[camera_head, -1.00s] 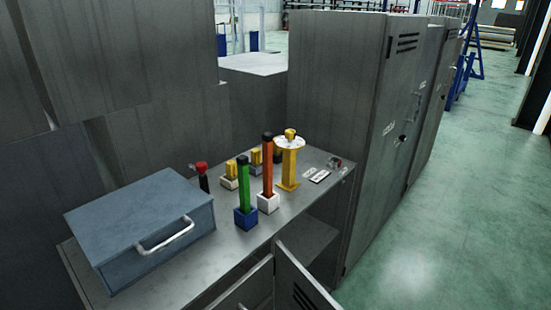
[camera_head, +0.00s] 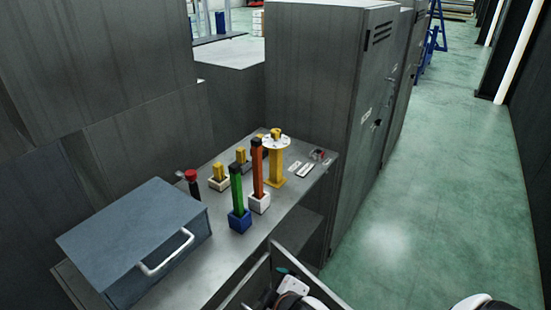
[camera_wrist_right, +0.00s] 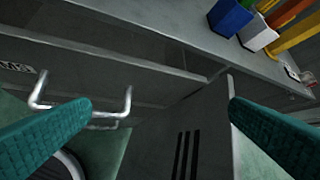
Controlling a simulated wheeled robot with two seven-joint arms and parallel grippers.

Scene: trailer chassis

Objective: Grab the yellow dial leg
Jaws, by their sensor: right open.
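The yellow dial leg (camera_head: 276,168) stands upright at the back right of the grey cabinet top, with a white round dial and a yellow knob at its upper end. In the right wrist view a yellow post (camera_wrist_right: 295,32), apparently this leg, shows at the upper right, partly cut off. My right gripper (camera_wrist_right: 162,108) is open and empty, its two teal fingers apart below the cabinet top's front edge. In the head view, part of it shows low at the bottom, beside the open cabinet door and well short of the leg. My left gripper is not in view.
The orange post (camera_head: 257,170) in a white base and green post (camera_head: 236,185) in a blue base stand in front of the leg. Small yellow blocks (camera_head: 219,173) and a red-topped item (camera_head: 191,178) are nearby. A blue-grey case (camera_head: 125,235) fills the left. A cabinet door (camera_head: 250,287) is open.

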